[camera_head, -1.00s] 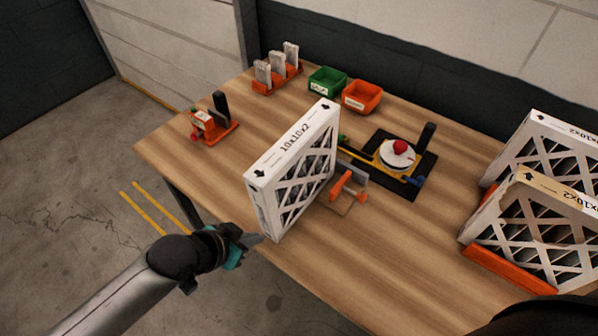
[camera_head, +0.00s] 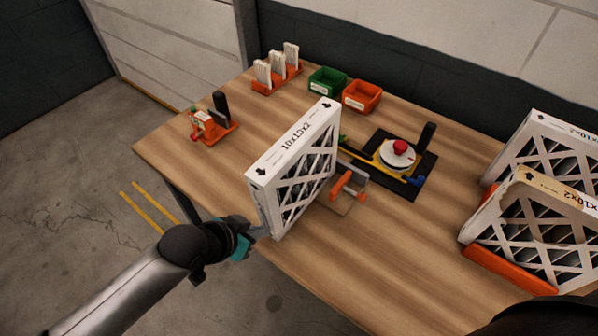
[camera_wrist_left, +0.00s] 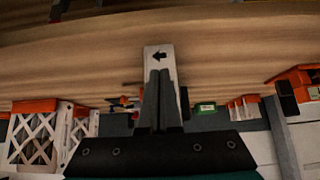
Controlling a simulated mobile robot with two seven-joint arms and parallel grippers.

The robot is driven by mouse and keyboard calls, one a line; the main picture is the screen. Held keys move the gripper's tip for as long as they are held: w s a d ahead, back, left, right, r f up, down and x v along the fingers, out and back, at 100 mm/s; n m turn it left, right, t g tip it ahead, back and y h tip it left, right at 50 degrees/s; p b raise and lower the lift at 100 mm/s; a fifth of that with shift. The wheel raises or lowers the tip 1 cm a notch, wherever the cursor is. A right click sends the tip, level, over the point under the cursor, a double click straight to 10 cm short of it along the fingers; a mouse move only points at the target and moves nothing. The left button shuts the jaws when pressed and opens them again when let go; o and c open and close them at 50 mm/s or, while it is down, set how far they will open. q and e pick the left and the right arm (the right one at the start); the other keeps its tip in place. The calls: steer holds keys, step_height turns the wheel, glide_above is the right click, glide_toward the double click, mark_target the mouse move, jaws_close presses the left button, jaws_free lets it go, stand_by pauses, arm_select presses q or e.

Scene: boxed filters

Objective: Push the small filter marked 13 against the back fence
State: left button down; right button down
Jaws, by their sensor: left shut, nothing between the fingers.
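A white pleated filter (camera_head: 292,145), its top edge printed 10x10x2 with black arrows, stands upright on the wooden table, one end towards the near edge. I cannot read a 13 on it. My left gripper (camera_head: 262,232) is shut and empty, its fingertips at the filter's near lower end; I cannot tell whether they touch. In the left wrist view the shut fingers (camera_wrist_left: 160,102) overlap the filter's arrow-marked end (camera_wrist_left: 158,55). Three small white filters (camera_head: 276,68) stand in an orange rack (camera_head: 264,88); their markings are unreadable. I cannot make out which part is the back fence.
An orange toggle clamp (camera_head: 346,186) sits right of the filter. A black fixture with a red-knobbed white disc (camera_head: 397,154) stands beyond it. Green (camera_head: 327,81) and orange (camera_head: 362,97) bins stand at the back. Large filters (camera_head: 535,225) stand at the right. The front-middle table is clear.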

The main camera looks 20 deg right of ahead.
arm_select(q)
steer(key=shift+w+d, duration=0.3)
steer(key=shift+d, duration=0.1)
steer(key=shift+s+a+p, duration=0.6)
steer(key=shift+a+p, duration=0.05)
steer(key=shift+a, duration=0.15)
step_height(320, 180, up, 8)
steer(key=p, duration=0.8)
steer(key=shift+p, duration=0.4)
stand_by(0.3)
